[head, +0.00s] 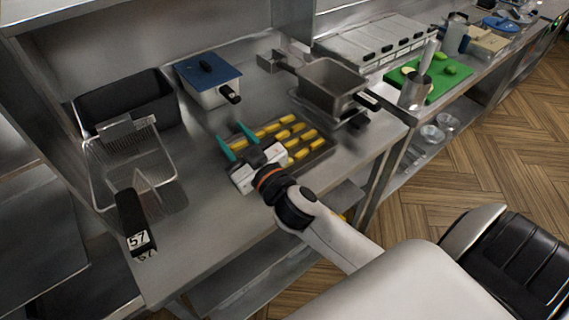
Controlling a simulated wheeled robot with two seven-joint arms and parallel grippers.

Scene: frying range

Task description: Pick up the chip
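Several yellow chips (299,127) lie in rows in a dark, shallow tray (323,147) on the steel counter, in the middle of the head view. My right gripper (230,132) is over the left side of the tray, its teal fingers spread apart and pointing to the back left. A chip (239,144) shows between or just below the fingers; I cannot tell whether they touch it. The gripper body and wrist hide part of the tray and any chips beneath. My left gripper is not in view.
A wire fry basket (130,163) with a black handle stands at the left, before a black container (122,98). A blue-lidded container (208,77) and a metal fryer pan (331,83) stand behind the tray. A green cutting board (440,80) lies at the right.

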